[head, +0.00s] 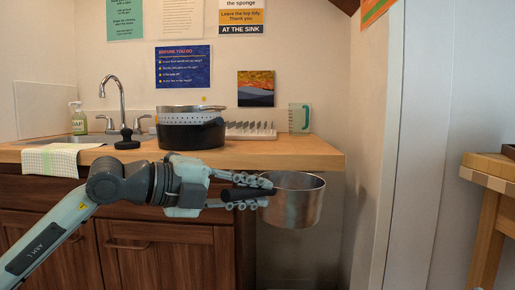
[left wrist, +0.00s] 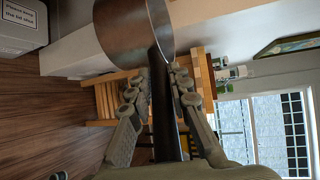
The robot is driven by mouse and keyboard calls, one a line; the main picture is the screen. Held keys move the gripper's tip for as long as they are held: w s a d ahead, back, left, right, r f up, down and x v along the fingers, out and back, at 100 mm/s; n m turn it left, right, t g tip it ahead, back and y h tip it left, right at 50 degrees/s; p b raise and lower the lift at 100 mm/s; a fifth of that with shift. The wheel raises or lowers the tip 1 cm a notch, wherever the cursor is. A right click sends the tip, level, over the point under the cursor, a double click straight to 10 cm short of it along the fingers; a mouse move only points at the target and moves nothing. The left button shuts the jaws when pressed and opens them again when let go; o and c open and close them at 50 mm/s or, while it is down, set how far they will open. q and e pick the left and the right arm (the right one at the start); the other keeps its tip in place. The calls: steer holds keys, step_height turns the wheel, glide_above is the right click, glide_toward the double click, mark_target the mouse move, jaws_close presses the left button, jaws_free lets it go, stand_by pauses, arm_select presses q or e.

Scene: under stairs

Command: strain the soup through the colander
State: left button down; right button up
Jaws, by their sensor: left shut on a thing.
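My left gripper (head: 250,193) is shut on the black handle of a steel saucepan (head: 295,206). The saucepan hangs upright in front of the counter's right end, below the counter top. In the left wrist view the fingers (left wrist: 160,85) close around the handle, and the pan (left wrist: 132,35) is beyond them. A colander (head: 190,118) with a perforated pale side sits in a black pot (head: 190,134) on the counter. The inside of the saucepan is mostly hidden, so I cannot tell its contents. My right gripper is out of view.
A faucet (head: 118,98) stands at the left. A wooden table (head: 490,165) is at far right.

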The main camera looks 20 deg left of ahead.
arm_select(q)
steer(key=s+f+m+g+h, duration=0.1)
steer(key=s+f, duration=0.2)
steer(key=f, duration=0.6)
steer(key=s+f+m+g+h, duration=0.2)
steer(key=s+f, duration=0.1)
steer(key=f, duration=0.6)
steer(key=shift+d, duration=0.3)
